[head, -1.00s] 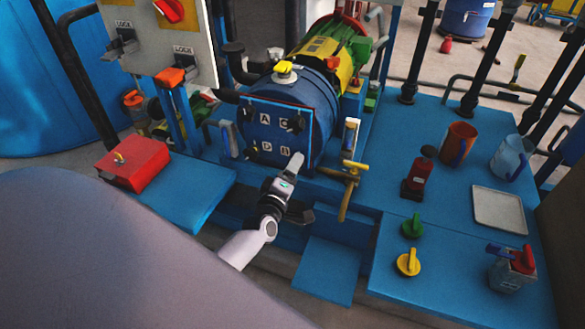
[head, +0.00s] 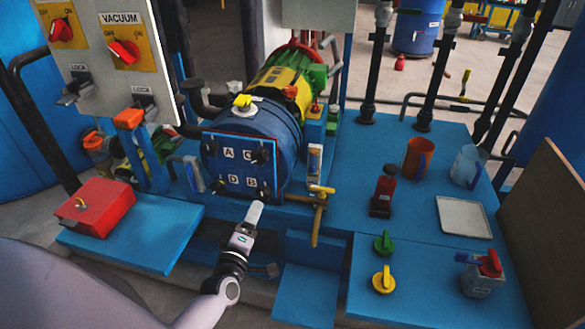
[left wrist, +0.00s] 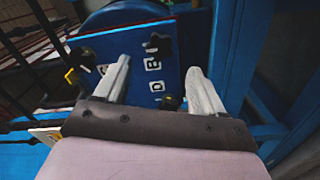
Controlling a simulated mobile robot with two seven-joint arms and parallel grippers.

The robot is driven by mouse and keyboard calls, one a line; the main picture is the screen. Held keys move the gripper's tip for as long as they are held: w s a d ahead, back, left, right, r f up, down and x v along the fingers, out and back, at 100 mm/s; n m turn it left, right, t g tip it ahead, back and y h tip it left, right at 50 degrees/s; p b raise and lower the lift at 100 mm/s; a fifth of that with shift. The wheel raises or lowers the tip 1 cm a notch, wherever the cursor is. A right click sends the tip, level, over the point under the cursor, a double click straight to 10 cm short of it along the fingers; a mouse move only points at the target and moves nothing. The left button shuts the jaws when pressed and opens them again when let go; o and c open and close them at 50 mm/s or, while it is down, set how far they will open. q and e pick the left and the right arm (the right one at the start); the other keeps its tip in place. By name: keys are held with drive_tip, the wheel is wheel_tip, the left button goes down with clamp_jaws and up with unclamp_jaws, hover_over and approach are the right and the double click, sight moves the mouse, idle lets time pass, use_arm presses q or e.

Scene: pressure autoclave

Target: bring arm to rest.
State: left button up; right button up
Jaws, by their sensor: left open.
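My left gripper (head: 254,216) is in front of and just below the blue autoclave door (head: 238,165), which is shut and lettered A, C, D, B. In the left wrist view the left gripper's two pale fingers (left wrist: 160,85) stand apart with nothing between them. The door (left wrist: 142,70) shows behind and between the fingers there, with dark knobs at its corners. I cannot tell from the pictures whether a finger touches the door; in the head view the gripper looks apart from it. My right gripper is not in view.
A red box (head: 95,207) sits on the left blue shelf. A brass-handled valve (head: 318,205) stands right of the door. The right bench holds a red-brown mug (head: 417,158), a clear jug (head: 467,166), a grey tray (head: 464,217), green (head: 384,243) and yellow (head: 384,280) knobs, and a red-topped container (head: 482,275).

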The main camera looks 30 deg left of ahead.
use_arm(q)
drive_tip(key=s+d+m+g+h+p, duration=0.2)
drive_tip(key=s+d+m, duration=0.4)
drive_tip(key=s+m, duration=0.3)
drive_tip(key=s+d+f+m+g+h+p, duration=0.1)
drive_tip(key=s+d+m+g+h+p, duration=0.2)
drive_tip(key=s+d+m, duration=0.4)
drive_tip(key=s+m+g+h, duration=0.1)
drive_tip(key=s+m+g, duration=0.1)
drive_tip(key=s+m, duration=0.1)
drive_tip(key=shift+s+h, duration=0.25)
drive_tip(key=shift+h, duration=0.05)
drive_tip(key=shift+f, duration=0.1)
idle(0.5)
